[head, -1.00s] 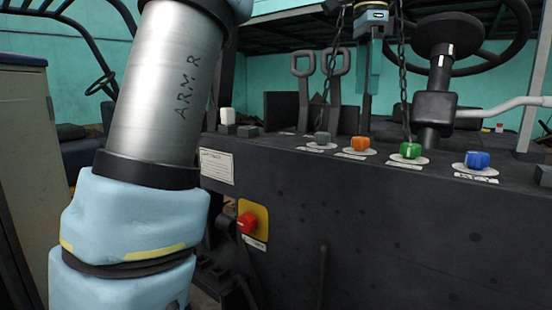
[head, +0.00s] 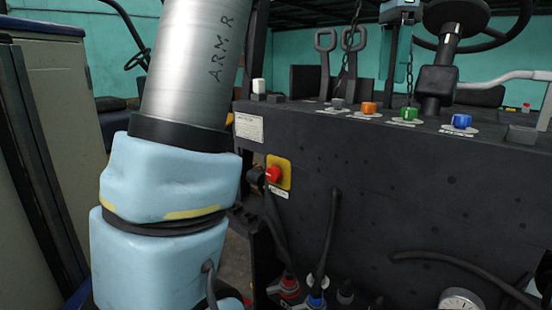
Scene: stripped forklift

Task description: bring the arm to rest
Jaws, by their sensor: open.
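My arm stands large at the left of the head view, a grey metal tube marked "ARM R" above pale blue joint housings. My gripper (head: 393,55) is small at the top right of centre, pointing down below a pale blue body that is cut off by the picture's top edge. It is open, and I see nothing held in it. It hangs in front of the cab, above and behind the row of coloured knobs. The link between the tube and the gripper is out of the picture.
The dark control panel (head: 400,170) carries orange (head: 370,108), green (head: 408,114) and blue (head: 462,121) knobs and a red button (head: 273,174). Chains (head: 353,65), levers (head: 325,60) and a steering wheel (head: 505,25) crowd the gripper. A cabinet (head: 60,100) stands left.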

